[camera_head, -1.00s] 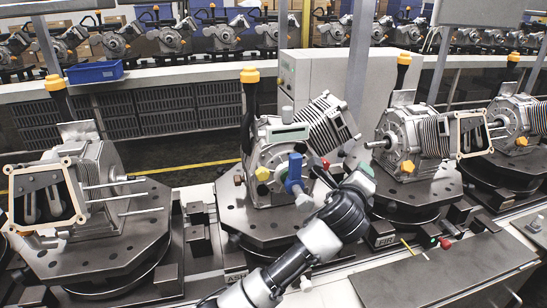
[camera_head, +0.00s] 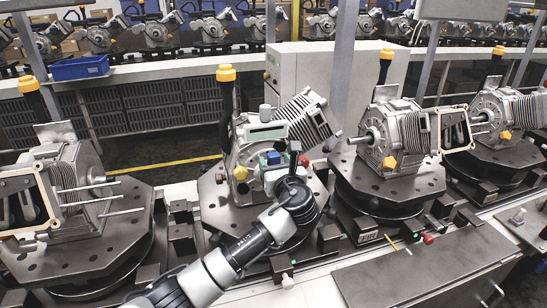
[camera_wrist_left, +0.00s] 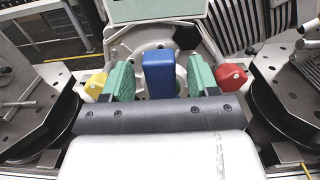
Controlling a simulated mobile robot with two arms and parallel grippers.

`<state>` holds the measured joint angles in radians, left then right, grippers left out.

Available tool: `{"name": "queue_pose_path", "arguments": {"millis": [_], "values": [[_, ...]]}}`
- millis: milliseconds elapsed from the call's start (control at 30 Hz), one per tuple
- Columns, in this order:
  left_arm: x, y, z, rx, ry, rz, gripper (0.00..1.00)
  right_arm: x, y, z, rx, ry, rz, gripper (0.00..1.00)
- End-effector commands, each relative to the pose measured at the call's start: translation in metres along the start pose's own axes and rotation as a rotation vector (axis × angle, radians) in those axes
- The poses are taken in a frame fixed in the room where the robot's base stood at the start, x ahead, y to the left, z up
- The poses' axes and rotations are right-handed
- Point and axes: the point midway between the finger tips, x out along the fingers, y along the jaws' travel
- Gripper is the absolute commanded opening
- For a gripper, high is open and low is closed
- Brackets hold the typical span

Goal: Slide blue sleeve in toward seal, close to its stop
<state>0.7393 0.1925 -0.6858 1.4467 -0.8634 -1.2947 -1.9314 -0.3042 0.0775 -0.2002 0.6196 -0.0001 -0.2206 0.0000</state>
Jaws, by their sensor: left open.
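The blue sleeve (camera_head: 273,157) is at the front face of the middle engine (camera_head: 258,135). In the left wrist view the blue sleeve (camera_wrist_left: 160,76) stands upright in the middle, in front of a pale round housing (camera_wrist_left: 140,45). My left gripper (camera_head: 277,166) is at the sleeve in the head view, partly hidden by its own wrist. In the left wrist view its green fingers (camera_wrist_left: 160,80) stand on either side of the sleeve, open, with a gap on each side. The seal behind the sleeve is mostly hidden. My right gripper is not in view.
A yellow knob (camera_wrist_left: 95,84) and a red knob (camera_wrist_left: 231,77) sit just outside the fingers. Other engines on dark fixtures stand left (camera_head: 75,185) and right (camera_head: 397,130). A grey flat panel (camera_head: 400,280) lies at front right. A blue bin (camera_head: 80,68) sits on the back ledge.

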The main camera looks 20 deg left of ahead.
Motion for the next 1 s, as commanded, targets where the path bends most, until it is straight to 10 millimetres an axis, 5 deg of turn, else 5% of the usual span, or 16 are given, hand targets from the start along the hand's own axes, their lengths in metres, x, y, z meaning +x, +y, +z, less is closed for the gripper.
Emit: {"name": "queue_pose_path", "arguments": {"millis": [200,500,867,1000], "values": [[0.018,0.000,0.000,0.000,0.000,0.000,0.60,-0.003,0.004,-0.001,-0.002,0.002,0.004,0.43],[0.019,0.000,0.000,-0.001,0.001,-0.001,0.58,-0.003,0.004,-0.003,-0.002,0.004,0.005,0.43],[0.019,0.000,-0.001,-0.001,0.001,-0.001,0.03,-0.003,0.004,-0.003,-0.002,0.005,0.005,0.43],[0.020,0.000,0.000,-0.001,0.001,0.000,0.00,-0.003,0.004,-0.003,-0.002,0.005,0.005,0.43]]}}
